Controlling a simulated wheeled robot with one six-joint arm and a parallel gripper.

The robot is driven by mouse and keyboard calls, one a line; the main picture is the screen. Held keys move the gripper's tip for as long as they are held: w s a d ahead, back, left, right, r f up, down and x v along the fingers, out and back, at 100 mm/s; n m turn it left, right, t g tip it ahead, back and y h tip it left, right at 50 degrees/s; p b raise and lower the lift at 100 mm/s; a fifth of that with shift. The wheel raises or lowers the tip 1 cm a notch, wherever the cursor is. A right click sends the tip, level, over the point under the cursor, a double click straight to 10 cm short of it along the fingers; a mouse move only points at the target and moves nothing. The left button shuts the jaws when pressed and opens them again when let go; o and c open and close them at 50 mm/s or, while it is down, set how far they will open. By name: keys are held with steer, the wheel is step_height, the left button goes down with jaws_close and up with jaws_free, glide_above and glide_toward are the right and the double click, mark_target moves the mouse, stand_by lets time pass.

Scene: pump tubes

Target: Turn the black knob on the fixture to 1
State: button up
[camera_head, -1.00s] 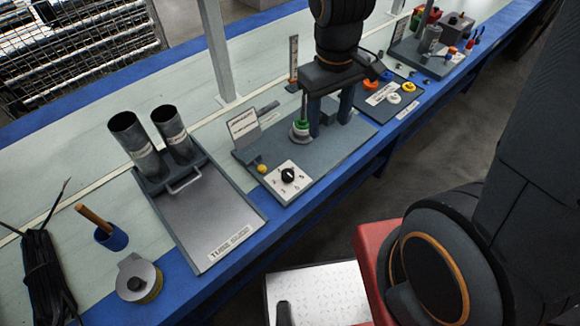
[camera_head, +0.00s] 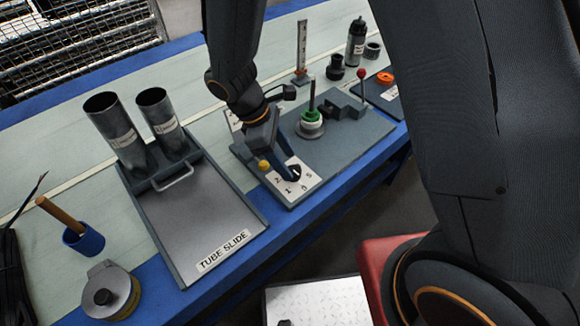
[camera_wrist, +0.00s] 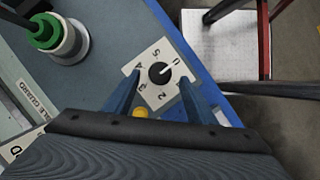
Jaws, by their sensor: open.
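The black knob (camera_head: 295,172) sits on a white number plate (camera_head: 305,186) at the near left corner of the grey fixture (camera_head: 350,135). In the wrist view the knob (camera_wrist: 158,73) is in full sight, and its white pointer line points at the 0 on the plate (camera_wrist: 150,96). My gripper (camera_head: 287,172) is low over the plate and partly hides the knob in the head view. In the wrist view my gripper (camera_wrist: 160,78) is open, with one blue finger on each side of the knob and gaps between. Whether the fingertips reach knob height is unclear.
A yellow button (camera_head: 264,165) is beside the plate, close to my gripper. A green-collared post (camera_head: 311,117) stands farther back on the fixture. The tube slide tray (camera_head: 205,215) with two grey tubes is to the left. The table's blue edge is just in front.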

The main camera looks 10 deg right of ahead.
mark_target(293, 170)
steer(key=shift+x, duration=1.75)
steer(key=c, duration=1)
steer(key=shift+c, duration=0.2)
steer(key=m+g+p, duration=0.1)
steer(key=m+p, duration=0.1)
steer(key=m, duration=0.1)
steer(key=m+g+y+p, duration=0.1)
steer(key=m, duration=0.1)
steer(key=shift+w+r+m+p, duration=0.15)
steer(key=shift+m+p, duration=0.2)
steer(key=shift+m, duration=0.05)
steer(key=m+y+p, duration=0.1)
steer(key=m, duration=0.2)
steer(key=m+g+y+p, duration=0.1)
steer(key=m, duration=0.1)
steer(key=shift+w+d+m, duration=0.1)
steer(key=shift+d+m, duration=0.1)
steer(key=shift+m, duration=0.2)
